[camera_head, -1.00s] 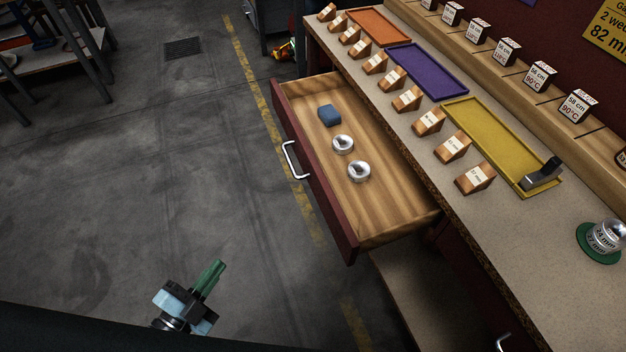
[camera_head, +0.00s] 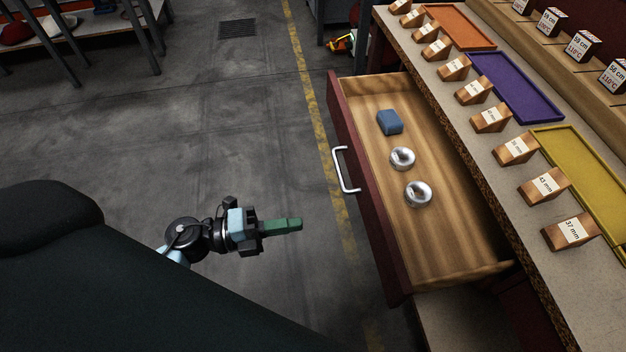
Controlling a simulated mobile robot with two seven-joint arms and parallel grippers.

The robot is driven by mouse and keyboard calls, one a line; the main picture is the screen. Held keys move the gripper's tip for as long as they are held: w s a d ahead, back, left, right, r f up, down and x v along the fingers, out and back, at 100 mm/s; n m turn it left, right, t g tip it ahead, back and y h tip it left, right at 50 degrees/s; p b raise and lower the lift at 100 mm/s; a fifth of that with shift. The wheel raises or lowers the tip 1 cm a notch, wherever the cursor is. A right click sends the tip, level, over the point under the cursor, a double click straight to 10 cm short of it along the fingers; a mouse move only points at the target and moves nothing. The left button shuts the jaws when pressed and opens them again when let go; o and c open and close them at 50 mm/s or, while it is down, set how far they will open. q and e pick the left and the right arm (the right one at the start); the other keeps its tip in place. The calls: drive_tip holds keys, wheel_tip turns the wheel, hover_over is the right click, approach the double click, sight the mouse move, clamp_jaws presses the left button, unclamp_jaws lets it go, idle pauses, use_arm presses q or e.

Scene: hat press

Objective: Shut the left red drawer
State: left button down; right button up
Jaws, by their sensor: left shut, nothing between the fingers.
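The left red drawer (camera_head: 372,197) is pulled far out from under the bench, its dark red front facing left. A silver bar handle (camera_head: 345,170) is on that front. Inside the drawer lie a blue block (camera_head: 390,122) and two shiny metal rings (camera_head: 402,158), (camera_head: 417,193). My left gripper (camera_head: 300,224) is shut and empty, its green fingers pointing right toward the drawer front. It is left of the drawer and nearer to me than the handle, with a gap of floor between them. My right gripper is not in view.
The bench top (camera_head: 450,110) carries a row of labelled wooden wedges (camera_head: 516,149) and orange (camera_head: 459,27), purple (camera_head: 516,86) and yellow (camera_head: 585,175) trays. The floor (camera_head: 240,130) left of the drawer is clear. A metal shelf (camera_head: 90,35) stands at the far left.

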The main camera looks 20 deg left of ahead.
sight(368, 212)
use_arm(q)
drive_tip(key=x, duration=1.3)
drive_tip(key=shift+a+p, duration=0.1)
drive_tip(key=shift+p, duration=0.2)
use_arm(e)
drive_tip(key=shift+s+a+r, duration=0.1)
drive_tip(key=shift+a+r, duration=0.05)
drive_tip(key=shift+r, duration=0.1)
use_arm(q)
drive_tip(key=shift+w, duration=0.1)
